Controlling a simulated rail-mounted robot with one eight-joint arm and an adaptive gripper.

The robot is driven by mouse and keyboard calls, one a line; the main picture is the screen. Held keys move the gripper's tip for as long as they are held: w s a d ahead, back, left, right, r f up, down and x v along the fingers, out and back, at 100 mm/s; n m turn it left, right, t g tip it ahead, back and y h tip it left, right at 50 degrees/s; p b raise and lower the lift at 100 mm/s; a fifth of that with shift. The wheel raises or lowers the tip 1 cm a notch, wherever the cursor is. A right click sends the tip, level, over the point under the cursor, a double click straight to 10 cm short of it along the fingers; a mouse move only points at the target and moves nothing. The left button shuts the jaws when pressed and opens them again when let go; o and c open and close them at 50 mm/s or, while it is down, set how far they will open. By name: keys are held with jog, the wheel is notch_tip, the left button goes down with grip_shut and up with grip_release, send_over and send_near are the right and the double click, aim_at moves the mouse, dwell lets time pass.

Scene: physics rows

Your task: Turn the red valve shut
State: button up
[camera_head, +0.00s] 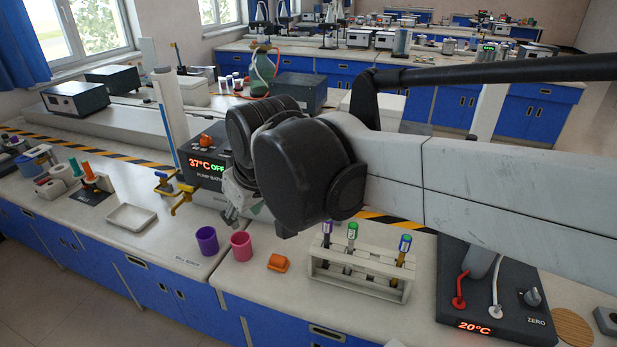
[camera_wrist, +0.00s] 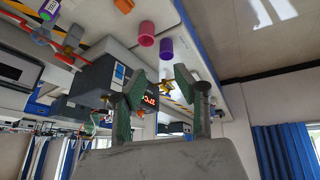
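The red valve is most likely the red handle (camera_head: 459,290) on the front left of the dark box (camera_head: 450,260) showing 20°C, at the right of the head view. It stands beside a similar white handle (camera_head: 496,305). My gripper (camera_head: 232,212) is far to its left, above the bench near the 37°C unit and the cups, partly hidden by my arm. In the wrist view my gripper (camera_wrist: 161,75) is open, with a gap between the fingertips and nothing held. A red part (camera_wrist: 66,58) shows at left there; I cannot tell whether it is the valve.
A purple cup (camera_head: 207,240), a pink cup (camera_head: 241,246) and an orange block (camera_head: 278,263) stand near the front edge. A rack (camera_head: 358,277) with several tubes stands between them and the 20°C box. The 37°C unit (camera_head: 203,172) and yellow taps (camera_head: 180,198) are left of my gripper.

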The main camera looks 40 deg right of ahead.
jog(key=w+d+n+g+p, duration=0.1)
jog(key=w+d+g, duration=0.1)
jog(key=w+d, duration=0.55)
jog(key=w+d+n+g, duration=0.1)
jog(key=w+d, duration=0.3)
jog(key=d, duration=0.6)
jog(key=w+d+n+g+p, duration=0.1)
jog(key=w+d+n+g, duration=0.1)
jog(key=w+d, duration=0.55)
jog(key=d+f, duration=0.6)
jog(key=d, duration=0.5)
jog(key=shift+n+g+y, duration=0.3)
jog(key=shift+g, duration=0.1)
jog(key=f, duration=0.8)
jog(key=f+p, duration=0.1)
jog(key=f, duration=0.3)
jog(key=shift+s+a+f, duration=0.15)
jog(key=shift+a+f, duration=0.15)
jog(key=shift+c, duration=0.3)
grip_shut()
